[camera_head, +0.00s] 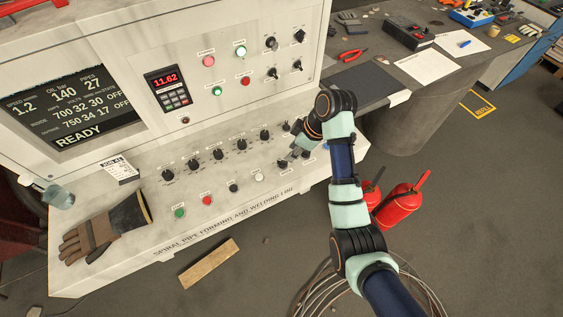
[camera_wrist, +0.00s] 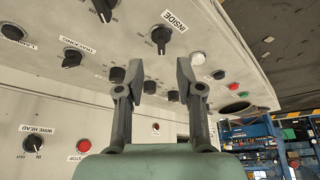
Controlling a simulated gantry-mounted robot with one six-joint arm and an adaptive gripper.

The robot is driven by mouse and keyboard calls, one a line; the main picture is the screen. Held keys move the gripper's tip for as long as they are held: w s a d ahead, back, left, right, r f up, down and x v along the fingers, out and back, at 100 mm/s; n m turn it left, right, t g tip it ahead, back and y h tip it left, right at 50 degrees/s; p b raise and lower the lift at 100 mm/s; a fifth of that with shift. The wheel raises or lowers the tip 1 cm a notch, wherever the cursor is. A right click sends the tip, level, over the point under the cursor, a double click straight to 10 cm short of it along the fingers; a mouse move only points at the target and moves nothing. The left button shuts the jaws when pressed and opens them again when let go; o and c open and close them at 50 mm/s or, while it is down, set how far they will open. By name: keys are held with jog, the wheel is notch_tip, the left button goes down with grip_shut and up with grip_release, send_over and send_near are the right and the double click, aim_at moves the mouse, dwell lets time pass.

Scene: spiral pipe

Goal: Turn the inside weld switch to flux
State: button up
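The inside weld switch (camera_wrist: 160,40) is a black rotary knob on the pale sloping panel, with an INSIDE label (camera_wrist: 175,21) beside it in the wrist view. Its position markings are too small to read. My gripper (camera_wrist: 158,66) is open and empty, its two grey fingers spread apart. The knob appears just beyond the fingertips, roughly between them; I cannot tell any contact. In the head view, my gripper (camera_head: 291,153) is low over the right end of the panel, and the arm partly hides the knobs there. The screen (camera_head: 75,105) shows INSIDE as OFF.
Neighbouring knobs (camera_wrist: 72,58) stand close on the panel, with several push buttons (camera_head: 208,200) along the front. A leather glove (camera_head: 98,232) lies at the panel's left end. Red extinguishers (camera_head: 398,205) stand on the floor right of the console, near my arm.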

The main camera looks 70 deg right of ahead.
aim_at(283, 161)
jog(key=b+x, duration=0.1)
jog(key=x, duration=0.5)
jog(key=shift+w+a+f, duration=0.15)
jog(key=shift+w+f, duration=0.05)
grip_shut()
